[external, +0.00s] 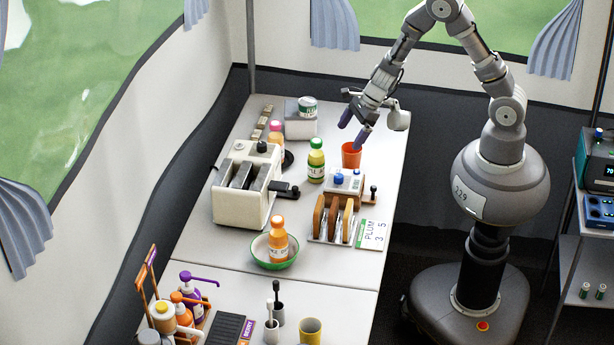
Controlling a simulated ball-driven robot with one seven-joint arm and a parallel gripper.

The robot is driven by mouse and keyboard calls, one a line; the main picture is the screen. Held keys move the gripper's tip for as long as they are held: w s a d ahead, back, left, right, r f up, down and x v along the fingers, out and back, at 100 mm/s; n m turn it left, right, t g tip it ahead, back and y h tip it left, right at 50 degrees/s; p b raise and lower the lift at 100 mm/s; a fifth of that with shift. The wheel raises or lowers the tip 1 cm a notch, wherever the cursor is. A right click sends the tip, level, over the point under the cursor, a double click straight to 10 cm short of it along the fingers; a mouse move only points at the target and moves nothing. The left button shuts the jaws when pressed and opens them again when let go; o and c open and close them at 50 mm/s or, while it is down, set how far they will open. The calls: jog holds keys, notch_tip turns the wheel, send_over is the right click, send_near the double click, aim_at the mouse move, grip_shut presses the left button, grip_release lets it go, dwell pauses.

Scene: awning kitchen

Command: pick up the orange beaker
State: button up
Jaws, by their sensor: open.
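The orange beaker (351,156) stands upright on the white table, toward its right edge and right of a green-capped bottle. My gripper (353,131) has purple fingertips and is open, with nothing between the fingers. It hangs just above the beaker, with the right fingertip close over the rim and the left fingertip up and to the left. I cannot tell whether a fingertip touches the rim or reaches inside it.
The green-capped bottle (316,160) stands close left of the beaker. A small box with a blue knob (345,183) and a wooden rack (333,218) stand in front. A cream toaster (243,187) is further left. The table strip right of the beaker is clear.

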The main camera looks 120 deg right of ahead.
aim_at(349, 155)
jog(key=s+f+m, duration=0.1)
jog(key=s, duration=0.1)
jog(key=s+f+m, duration=0.1)
jog(key=s+f, duration=0.1)
jog(key=shift+a+f+m+g, duration=0.1)
jog(key=shift+f+m+g, duration=0.05)
jog(key=shift+m+g, duration=0.2)
jog(key=b+x, duration=0.1)
jog(key=x, duration=0.1)
jog(key=b+x, duration=0.1)
jog(key=x, duration=0.2)
jog(key=b+x, duration=0.2)
jog(key=x, duration=0.1)
jog(key=shift+w, duration=0.4)
jog(key=shift+r, duration=0.3)
jog(key=shift+c, duration=0.5)
